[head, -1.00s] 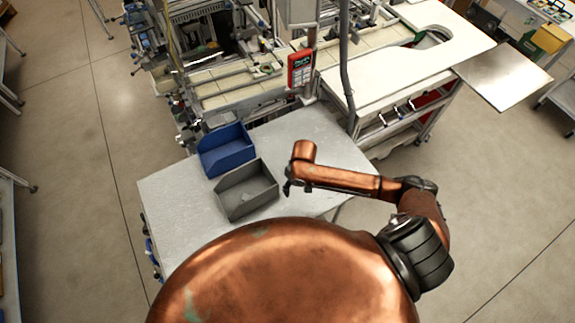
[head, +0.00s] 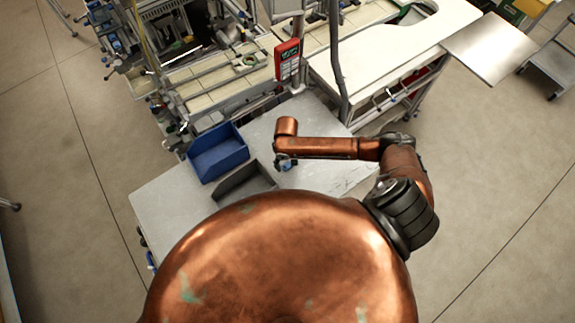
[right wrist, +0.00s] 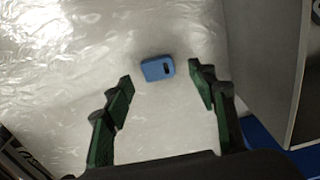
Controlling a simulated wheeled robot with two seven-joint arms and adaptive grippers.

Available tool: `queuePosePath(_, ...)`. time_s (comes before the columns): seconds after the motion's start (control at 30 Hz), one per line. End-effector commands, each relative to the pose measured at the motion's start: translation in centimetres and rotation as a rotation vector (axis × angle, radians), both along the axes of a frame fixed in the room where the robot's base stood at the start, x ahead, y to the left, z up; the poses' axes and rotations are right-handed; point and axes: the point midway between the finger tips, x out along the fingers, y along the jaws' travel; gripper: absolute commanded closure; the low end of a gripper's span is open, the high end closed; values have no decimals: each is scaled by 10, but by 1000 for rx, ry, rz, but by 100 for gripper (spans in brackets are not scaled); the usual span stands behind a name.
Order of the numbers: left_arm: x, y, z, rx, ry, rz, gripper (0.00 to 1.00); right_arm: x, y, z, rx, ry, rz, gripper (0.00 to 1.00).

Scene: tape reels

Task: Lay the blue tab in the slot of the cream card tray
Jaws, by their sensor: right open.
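The blue tab (right wrist: 158,69) is a small rounded block with a dark slot-shaped mark, lying on the pale, shiny tabletop in the right wrist view. My right gripper (right wrist: 160,79) is open, its two green-and-black fingers on either side of the tab's line and apart from it; nothing is held. In the head view the right gripper (head: 285,163) hangs over the table, right of the bins, and is small and partly hidden by its arm. I cannot make out the cream card tray in either view. My left gripper is not in view.
A blue bin (head: 218,153) and a grey bin (head: 247,180) stand on the pale table (head: 165,205), left of the right gripper; my body hides part of the grey one. A red handheld device (head: 287,60) hangs on a post behind. The table's left part is clear.

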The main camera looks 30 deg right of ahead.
Motion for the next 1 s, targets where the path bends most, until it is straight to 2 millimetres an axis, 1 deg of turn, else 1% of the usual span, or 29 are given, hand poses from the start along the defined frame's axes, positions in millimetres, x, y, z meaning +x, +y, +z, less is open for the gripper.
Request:
queuePosePath(0.03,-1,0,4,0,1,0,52,0,-2,-7,-2,3,-2,48)
queuePosePath(0.1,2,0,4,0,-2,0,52,0,-2,-17,-2,2,-3,48)
queuePosePath(0.2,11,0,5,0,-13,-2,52,-1,-2,-26,-2,1,-3,48)
queuePosePath(0.33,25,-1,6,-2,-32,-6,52,-1,-2,-29,-1,0,-3,48)
queuePosePath(0.47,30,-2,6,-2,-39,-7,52,-1,-2,-29,-1,0,-3,48)
queuePosePath(0.67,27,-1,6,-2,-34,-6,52,-1,-3,-29,-1,0,-3,61)
queuePosePath(0.9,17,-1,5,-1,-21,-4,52,-1,-3,-29,-1,0,-3,77)
queuePosePath(1.0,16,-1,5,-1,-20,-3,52,-1,-2,-29,-1,0,-3,80)
